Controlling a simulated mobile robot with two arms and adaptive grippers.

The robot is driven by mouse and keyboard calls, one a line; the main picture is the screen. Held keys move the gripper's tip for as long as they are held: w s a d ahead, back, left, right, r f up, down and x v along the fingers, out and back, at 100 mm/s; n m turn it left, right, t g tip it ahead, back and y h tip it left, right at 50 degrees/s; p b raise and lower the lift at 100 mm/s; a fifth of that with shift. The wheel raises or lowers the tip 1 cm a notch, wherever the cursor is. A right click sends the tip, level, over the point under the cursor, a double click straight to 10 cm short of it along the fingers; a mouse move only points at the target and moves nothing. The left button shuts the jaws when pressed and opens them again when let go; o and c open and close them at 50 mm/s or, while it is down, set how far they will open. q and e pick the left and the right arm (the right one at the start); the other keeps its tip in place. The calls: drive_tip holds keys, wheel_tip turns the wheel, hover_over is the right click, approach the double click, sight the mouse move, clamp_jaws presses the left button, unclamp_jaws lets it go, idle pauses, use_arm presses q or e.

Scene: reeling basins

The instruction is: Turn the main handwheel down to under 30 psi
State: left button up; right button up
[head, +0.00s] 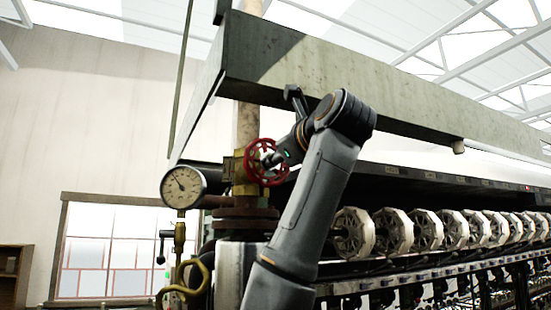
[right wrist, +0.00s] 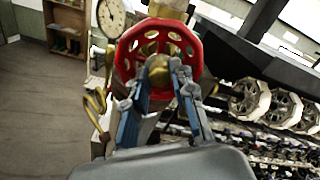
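The main handwheel (head: 262,163) is red and round, mounted on a brass valve on a vertical pipe. It shows large in the right wrist view (right wrist: 128,58), with round holes and a brass hub (right wrist: 160,72). My right gripper (right wrist: 162,68) is at the wheel's face, with one finger on each side of the hub. I cannot tell whether the fingers press on it. The pressure gauge (head: 182,187) is left of the wheel; its needle points to the upper left and its numbers are too small to read. My left gripper is not visible.
A long pale beam (head: 320,75) runs above my right arm. A row of pale reels (head: 393,231) on the machine extends to the right. Open floor (right wrist: 40,105) shows left in the wrist view.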

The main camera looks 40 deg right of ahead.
clamp_jaws()
drive_tip(key=m+p, duration=0.3)
drive_tip(key=m, duration=0.4)
drive_tip(key=shift+a+r, duration=0.1)
drive_tip(key=o, duration=0.7)
unclamp_jaws()
drive_tip(key=shift+c, duration=0.2)
drive_tip(key=shift+s, duration=0.15)
